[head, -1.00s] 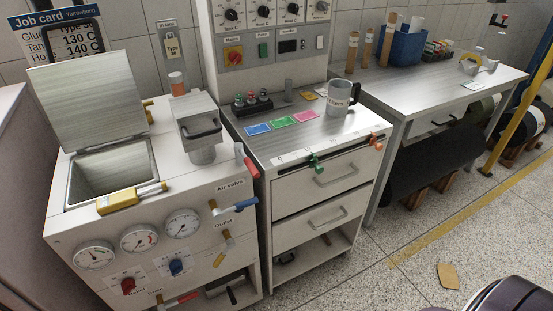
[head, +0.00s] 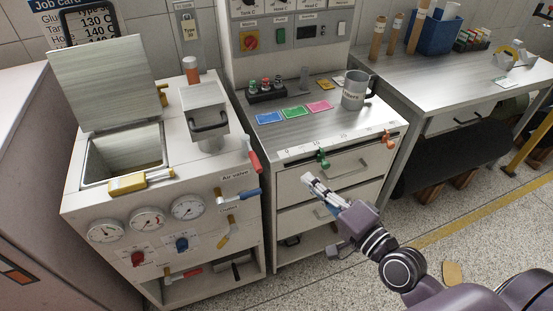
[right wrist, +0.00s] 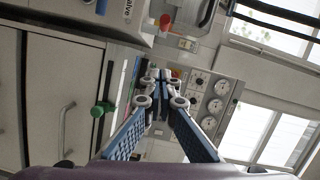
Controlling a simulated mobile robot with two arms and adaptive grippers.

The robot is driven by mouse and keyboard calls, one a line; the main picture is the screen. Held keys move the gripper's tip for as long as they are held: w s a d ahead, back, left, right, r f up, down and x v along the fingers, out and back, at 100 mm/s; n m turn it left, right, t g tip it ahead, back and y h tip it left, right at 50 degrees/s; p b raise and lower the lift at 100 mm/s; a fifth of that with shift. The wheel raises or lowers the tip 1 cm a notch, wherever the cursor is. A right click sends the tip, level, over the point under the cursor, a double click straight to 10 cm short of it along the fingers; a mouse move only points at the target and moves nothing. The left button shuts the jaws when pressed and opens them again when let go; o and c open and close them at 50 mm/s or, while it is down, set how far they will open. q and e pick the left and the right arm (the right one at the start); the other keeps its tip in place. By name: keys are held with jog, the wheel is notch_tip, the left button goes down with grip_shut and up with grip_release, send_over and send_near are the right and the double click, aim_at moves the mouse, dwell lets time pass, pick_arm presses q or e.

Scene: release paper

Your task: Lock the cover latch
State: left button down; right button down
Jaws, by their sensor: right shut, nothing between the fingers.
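The cover (head: 108,80), a brushed metal lid, stands open and upright at the back of the square tank opening (head: 122,155) on the white machine at the left. A yellow latch handle (head: 140,182) lies along the tank's front rim, apart from the raised cover. My right gripper (head: 310,181) is shut and empty in front of the drawer cabinet, to the right of the machine and well away from the latch. In the right wrist view its fingers (right wrist: 162,76) meet at the tips with nothing between them. My left gripper is not in view.
A lidded metal box (head: 205,104) stands right of the tank. The cabinet top holds coloured cards and a mug (head: 354,90). Green and orange clamps sit on its front edge.

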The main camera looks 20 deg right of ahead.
jog(key=shift+a+r, duration=0.1)
jog(key=shift+r, duration=0.15)
jog(key=p, duration=0.3)
send_near(252, 154)
jog(key=w+d, duration=0.5)
jog(key=a, duration=0.2)
jog(key=a+f+p, duration=0.1)
jog(key=a, duration=0.1)
jog(key=shift+s+a, duration=0.1)
